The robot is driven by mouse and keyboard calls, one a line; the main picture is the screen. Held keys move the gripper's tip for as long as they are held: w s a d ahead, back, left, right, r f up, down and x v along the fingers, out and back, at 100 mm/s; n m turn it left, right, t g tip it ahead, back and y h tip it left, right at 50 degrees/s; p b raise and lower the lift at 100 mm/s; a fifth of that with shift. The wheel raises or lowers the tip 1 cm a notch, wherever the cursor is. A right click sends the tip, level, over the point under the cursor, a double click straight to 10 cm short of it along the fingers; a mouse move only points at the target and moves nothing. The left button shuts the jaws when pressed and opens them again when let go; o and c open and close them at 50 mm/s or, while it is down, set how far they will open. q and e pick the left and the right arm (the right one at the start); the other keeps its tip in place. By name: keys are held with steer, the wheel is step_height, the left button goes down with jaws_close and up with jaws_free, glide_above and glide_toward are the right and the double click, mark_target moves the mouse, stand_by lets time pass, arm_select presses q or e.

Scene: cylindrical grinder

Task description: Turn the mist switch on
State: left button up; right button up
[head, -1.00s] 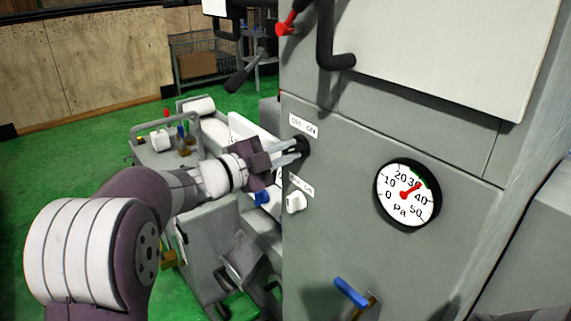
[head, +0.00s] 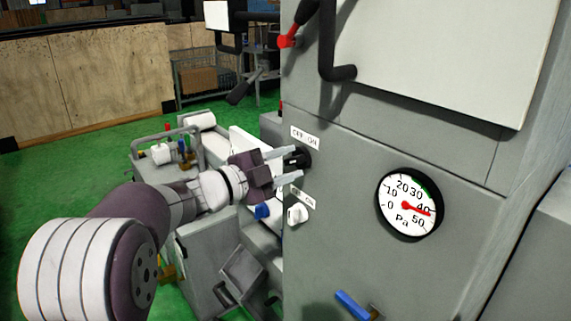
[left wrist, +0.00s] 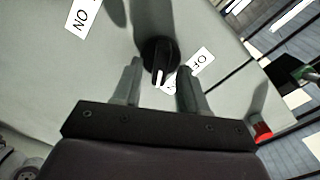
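A black rotary switch (head: 298,157) sits on the grey machine panel under an OFF/ON label (head: 305,137). No name for either shows, so I cannot tell by lettering which is the mist switch. My left gripper (head: 289,165) is open, its fingers apart on either side of the black switch. In the left wrist view, the black switch (left wrist: 158,58) with a white mark stands between the open fingertips (left wrist: 159,68), with gaps visible. My right gripper is not in view.
A round Pa gauge (head: 409,205) on the panel has its red needle just past 40. A blue-handled lever (head: 353,304) is low on the panel, and a red-tipped lever (head: 287,41) is above. A cart (head: 165,165) stands left on the green floor.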

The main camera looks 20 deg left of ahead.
arm_select(q)
steer(key=shift+a+f, duration=0.1)
steer(key=shift+a, duration=0.05)
steer(key=b+v, duration=0.3)
steer(key=v, duration=0.9)
steer(key=shift+s, duration=0.25)
steer(key=shift+a, duration=0.1)
